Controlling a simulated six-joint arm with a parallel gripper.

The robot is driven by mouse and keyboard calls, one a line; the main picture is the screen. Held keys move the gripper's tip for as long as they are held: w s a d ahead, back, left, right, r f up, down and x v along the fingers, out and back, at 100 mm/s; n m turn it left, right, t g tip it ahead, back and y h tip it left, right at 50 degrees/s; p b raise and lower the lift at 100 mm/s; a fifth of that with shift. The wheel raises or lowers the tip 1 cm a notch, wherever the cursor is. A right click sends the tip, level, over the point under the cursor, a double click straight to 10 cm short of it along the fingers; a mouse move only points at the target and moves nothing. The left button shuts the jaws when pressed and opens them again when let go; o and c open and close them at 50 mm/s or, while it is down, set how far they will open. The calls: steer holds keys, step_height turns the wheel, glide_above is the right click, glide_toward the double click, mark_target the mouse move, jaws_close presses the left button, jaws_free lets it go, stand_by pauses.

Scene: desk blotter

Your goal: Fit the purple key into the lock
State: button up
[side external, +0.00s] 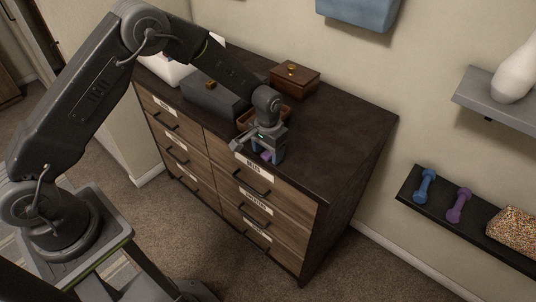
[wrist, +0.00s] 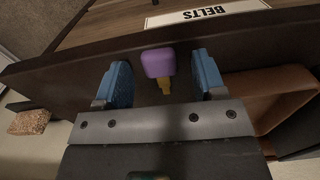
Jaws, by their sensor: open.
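The purple key (wrist: 158,63) has a rounded purple head and a short gold-yellow shaft (wrist: 166,85). It lies on the dark dresser top close to the front edge, and a bit of purple (side external: 266,156) shows below my gripper in the side view. My gripper (wrist: 160,70) is open, with one blue finger on each side of the key and a visible gap to both. In the side view my gripper (side external: 270,153) points down at the front edge above the labelled drawers. Gold fittings show on a brown wooden box (side external: 295,82) and a dark grey box (side external: 212,101); I cannot tell which is the lock.
A brown open tray (wrist: 265,98) sits right beside my gripper in the wrist view and behind it in the side view (side external: 243,119). A white object (side external: 165,70) stands at the left end. The right part of the dresser top (side external: 335,135) is clear.

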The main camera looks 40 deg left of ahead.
steer(key=c, duration=1)
